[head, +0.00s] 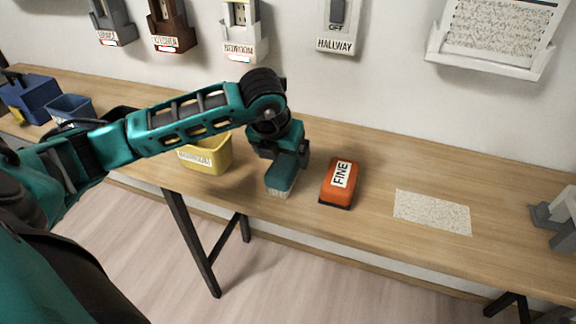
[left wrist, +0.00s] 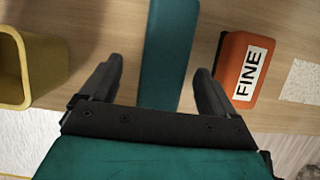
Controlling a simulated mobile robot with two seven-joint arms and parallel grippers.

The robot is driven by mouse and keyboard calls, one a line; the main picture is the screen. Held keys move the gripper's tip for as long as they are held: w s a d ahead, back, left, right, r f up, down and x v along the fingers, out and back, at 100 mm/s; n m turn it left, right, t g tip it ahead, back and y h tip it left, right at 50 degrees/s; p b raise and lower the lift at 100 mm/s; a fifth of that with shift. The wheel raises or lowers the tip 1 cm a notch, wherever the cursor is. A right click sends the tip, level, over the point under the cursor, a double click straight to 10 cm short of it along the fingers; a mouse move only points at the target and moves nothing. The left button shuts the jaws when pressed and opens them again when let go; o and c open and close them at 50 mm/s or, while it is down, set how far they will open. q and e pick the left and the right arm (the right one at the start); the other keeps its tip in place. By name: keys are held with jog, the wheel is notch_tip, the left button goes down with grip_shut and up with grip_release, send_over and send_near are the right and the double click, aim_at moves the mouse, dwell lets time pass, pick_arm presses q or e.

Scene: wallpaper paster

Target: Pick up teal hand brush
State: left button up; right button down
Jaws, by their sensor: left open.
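The teal hand brush (head: 281,178) lies on the wooden table, its pale bristles showing along the near edge in the head view. In the left wrist view the teal brush (left wrist: 168,50) runs lengthwise between the two dark fingers. My left gripper (head: 289,160) is above the brush, partly hiding it. In the left wrist view the left gripper (left wrist: 160,85) is open, with a finger on either side of the brush and visible gaps to it. My right gripper is not in view.
An orange block labelled FINE (head: 339,183) stands close to the right of the brush. A yellow bin (head: 208,156) is to the left. A speckled sheet (head: 432,212) lies farther right. Blue bins (head: 70,107) stand at the far left. Labelled holders hang on the wall behind.

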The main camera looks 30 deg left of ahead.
aim_at(286, 159)
pick_arm(q)
jog(key=x, duration=0.5)
jog(key=shift+w+d, duration=0.1)
jog(key=shift+d, duration=0.1)
jog(key=shift+c, duration=0.3)
jog(key=c, duration=1.1)
